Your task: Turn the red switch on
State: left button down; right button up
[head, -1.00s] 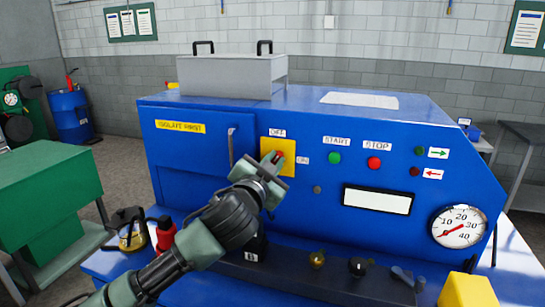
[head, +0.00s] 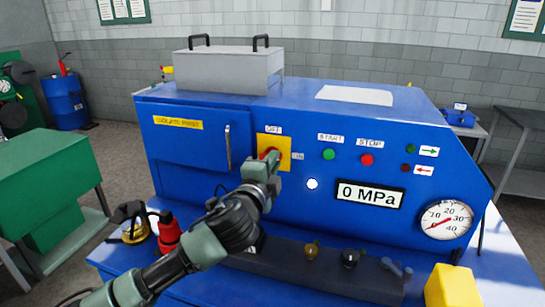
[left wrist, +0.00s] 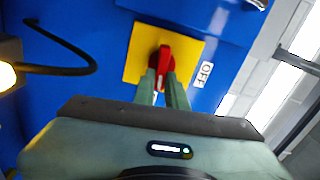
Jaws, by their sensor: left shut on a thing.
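The red switch (left wrist: 165,56) is a rotary knob on a yellow square plate (head: 285,143) on the front of the blue machine (head: 330,110). An OFF label (head: 273,130) sits above the plate and an ON label (head: 298,156) at its right. My left gripper (head: 274,158) is at the plate, its fingers shut on the red switch, as the left wrist view also shows. Much of the knob is hidden by the fingers in the head view. The display (head: 370,194) reads 0 MPa, and a lamp (head: 312,184) glows white. My right gripper is not in view.
A green START button (head: 329,154) and a red STOP button (head: 366,160) are right of the plate. A door handle (head: 228,147) juts out on its left. A pressure gauge (head: 446,220) and a yellow block (head: 452,287) are at the right. A red bottle (head: 168,233) stands at lower left.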

pick_arm(q)
jog(key=shift+f+m, duration=0.1)
jog(key=shift+m, duration=0.5)
jog(key=shift+p, duration=0.3)
jog(key=c, duration=1.4)
grip_release()
jog(key=shift+c, duration=0.2)
jog(key=b+v, duration=0.2)
jog(key=v, duration=0.5)
jog(key=shift+s+b, duration=0.35)
jog(key=shift+a+f, duration=0.1)
